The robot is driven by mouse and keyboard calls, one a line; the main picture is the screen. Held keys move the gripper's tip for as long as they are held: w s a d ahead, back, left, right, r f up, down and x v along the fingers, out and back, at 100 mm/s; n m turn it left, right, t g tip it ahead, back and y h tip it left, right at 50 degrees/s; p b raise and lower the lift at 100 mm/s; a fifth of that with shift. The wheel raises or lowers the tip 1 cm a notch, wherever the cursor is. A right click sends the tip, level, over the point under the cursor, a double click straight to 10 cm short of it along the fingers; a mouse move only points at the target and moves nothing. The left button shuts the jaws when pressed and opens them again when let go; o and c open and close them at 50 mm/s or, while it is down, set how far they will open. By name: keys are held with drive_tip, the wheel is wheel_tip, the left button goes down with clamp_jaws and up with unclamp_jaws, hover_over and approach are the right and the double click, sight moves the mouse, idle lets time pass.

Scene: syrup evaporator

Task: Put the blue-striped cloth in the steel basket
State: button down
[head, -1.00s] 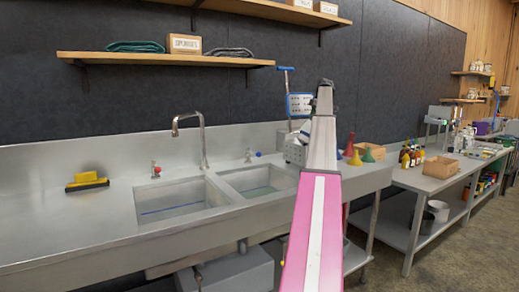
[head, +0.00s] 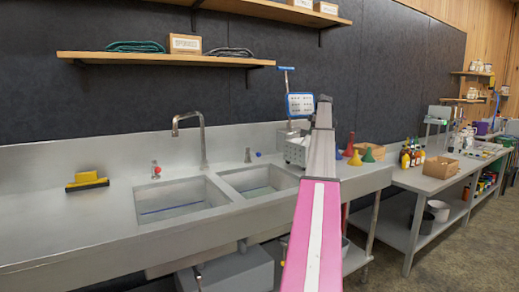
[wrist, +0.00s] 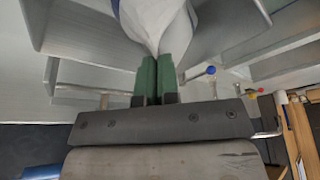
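In the wrist view the green fingertips of my gripper (wrist: 166,78) are closed on the gathered end of a white cloth (wrist: 155,20) with a blue edge. The cloth spreads away from the fingers and out of the top of the picture. In the head view my arm hides the gripper's fingers, and I cannot make out the held cloth for certain. The steel basket (head: 296,150), a grey perforated box, stands on the counter at the right end of the sinks, just left of my arm and partly hidden by it.
A blue-and-white panel (head: 300,105) shows above the basket. A double sink (head: 180,200) with a tap (head: 202,140) lies to the left. A yellow brush (head: 87,180) sits on the left counter. Coloured funnels (head: 356,155) and a wooden box (head: 440,168) are to the right.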

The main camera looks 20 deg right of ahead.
drive_tip(key=shift+f, duration=4.85)
unclamp_jaws()
drive_tip(key=shift+r, duration=0.15)
drive_tip(key=shift+g+h, duration=0.7)
drive_tip(key=shift+h, duration=0.2)
drive_tip(key=r, duration=0.3)
drive_tip(key=d+r, duration=0.1)
drive_tip(key=r, duration=0.1)
drive_tip(key=shift+s+r, duration=0.35)
drive_tip(key=shift+s, duration=0.05)
drive_tip(key=shift+r, duration=0.1)
